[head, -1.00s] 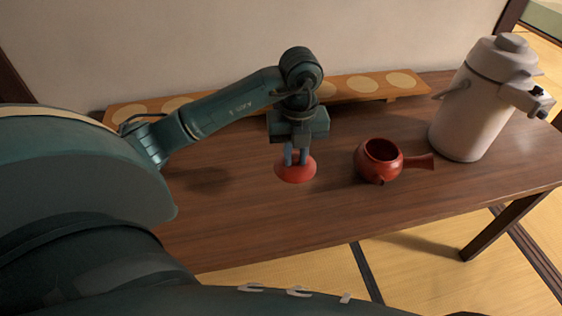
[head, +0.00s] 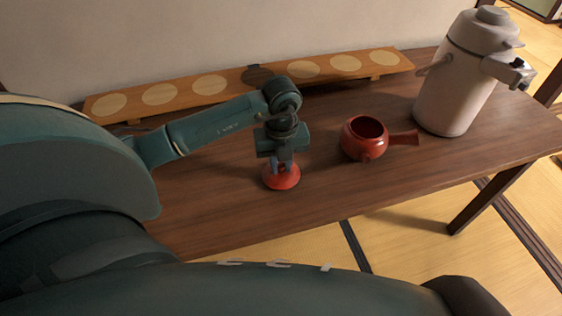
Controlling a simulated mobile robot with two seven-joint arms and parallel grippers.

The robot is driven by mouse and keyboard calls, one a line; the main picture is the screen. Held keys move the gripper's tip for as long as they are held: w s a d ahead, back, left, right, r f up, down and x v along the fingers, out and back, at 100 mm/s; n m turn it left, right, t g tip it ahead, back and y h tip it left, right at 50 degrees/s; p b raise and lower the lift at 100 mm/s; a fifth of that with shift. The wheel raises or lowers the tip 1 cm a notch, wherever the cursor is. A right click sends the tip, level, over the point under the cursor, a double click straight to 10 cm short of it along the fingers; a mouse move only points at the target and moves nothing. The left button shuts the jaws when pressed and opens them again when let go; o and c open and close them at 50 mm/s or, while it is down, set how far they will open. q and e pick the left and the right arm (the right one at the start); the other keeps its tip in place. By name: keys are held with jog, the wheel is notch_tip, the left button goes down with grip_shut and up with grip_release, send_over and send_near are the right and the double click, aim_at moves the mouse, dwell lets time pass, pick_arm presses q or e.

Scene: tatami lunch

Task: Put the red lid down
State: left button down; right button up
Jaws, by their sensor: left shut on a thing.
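The red lid (head: 281,178) is a small round disc at the table's front half, left of the red teapot. My left gripper (head: 282,166) points down over it and is shut on its top. The lid is at or very near the table top; I cannot tell whether it touches. The red teapot (head: 362,142) stands open and upright on the table, its side handle pointing right. My right gripper is not in view.
The dark wooden table (head: 330,195) has bare room around the lid and at its front. A long wooden board (head: 235,84) with pale round spots lies along the back. A white air pot (head: 459,88) stands at the right, beyond the teapot's handle.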

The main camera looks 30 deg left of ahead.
aim_at(281, 166)
pick_arm(q)
jog(key=c, duration=1.3)
grip_release()
jog(key=shift+f, duration=0.1)
notch_tip(281, 166, up, 12)
jog(key=shift+r+p, duration=0.2)
jog(key=shift+p, duration=0.1)
